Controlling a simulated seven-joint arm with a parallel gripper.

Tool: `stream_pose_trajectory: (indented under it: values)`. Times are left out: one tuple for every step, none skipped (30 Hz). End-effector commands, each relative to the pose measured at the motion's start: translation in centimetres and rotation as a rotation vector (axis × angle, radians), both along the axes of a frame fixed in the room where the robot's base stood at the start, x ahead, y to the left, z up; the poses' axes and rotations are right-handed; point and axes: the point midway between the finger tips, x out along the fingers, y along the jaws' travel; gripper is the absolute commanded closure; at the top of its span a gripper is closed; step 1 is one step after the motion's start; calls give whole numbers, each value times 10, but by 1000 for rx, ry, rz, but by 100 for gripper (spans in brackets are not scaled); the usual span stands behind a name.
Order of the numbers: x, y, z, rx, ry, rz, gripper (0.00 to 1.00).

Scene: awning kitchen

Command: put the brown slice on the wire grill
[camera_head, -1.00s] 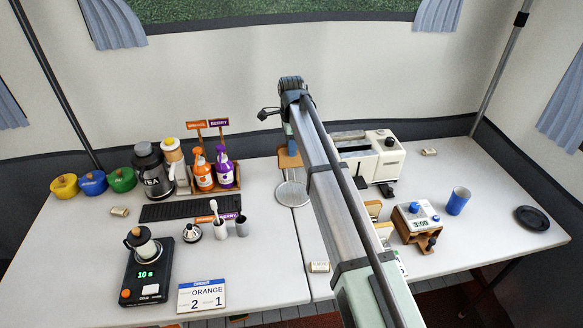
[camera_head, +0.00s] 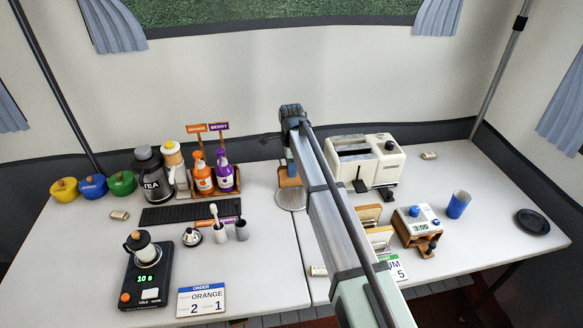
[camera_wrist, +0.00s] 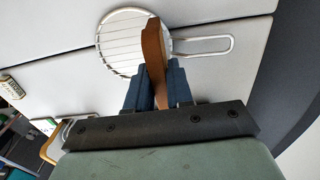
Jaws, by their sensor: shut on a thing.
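My gripper (camera_head: 290,158) is shut on the brown slice (camera_head: 288,172). In the wrist view the blue fingers of my gripper (camera_wrist: 156,78) pinch the slice (camera_wrist: 153,50), which stands on edge between them. The round wire grill (camera_head: 291,201) lies on the table below the slice, and the slice hides its far part in the head view. In the wrist view the grill (camera_wrist: 116,38) shows bare bars to the left of the slice, with its wire handle to the right. I cannot tell whether the slice touches the grill.
A white toaster (camera_head: 373,170) stands to the right, behind my arm. A rack of slices (camera_head: 376,236) and a timer (camera_head: 418,220) stand in front of it. Orange and purple bottles (camera_head: 224,171) stand to the left. The table just left of the grill is clear.

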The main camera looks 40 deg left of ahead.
Motion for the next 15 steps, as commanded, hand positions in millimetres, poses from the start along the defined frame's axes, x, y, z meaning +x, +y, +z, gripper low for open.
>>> stream_pose_trajectory:
  values:
    - [0,0,-1,0,0,0,96]
    - [0,0,-2,0,0,0,78]
    - [0,0,-1,0,0,0,74]
    - [0,0,-2,0,0,0,71]
    - [0,0,-1,0,0,0,68]
    - [0,0,-2,0,0,0,65]
    - [0,0,-1,0,0,0,62]
    - [0,0,-1,0,0,0,59]
    - [0,0,-1,0,0,0,55]
    - [0,0,-1,0,0,0,53]
    - [0,0,-1,0,0,0,53]
    - [0,0,-1,0,0,0,53]
    - [0,0,-1,0,0,0,53]
    - [0,0,-1,0,0,0,53]
    - [0,0,-1,0,0,0,53]
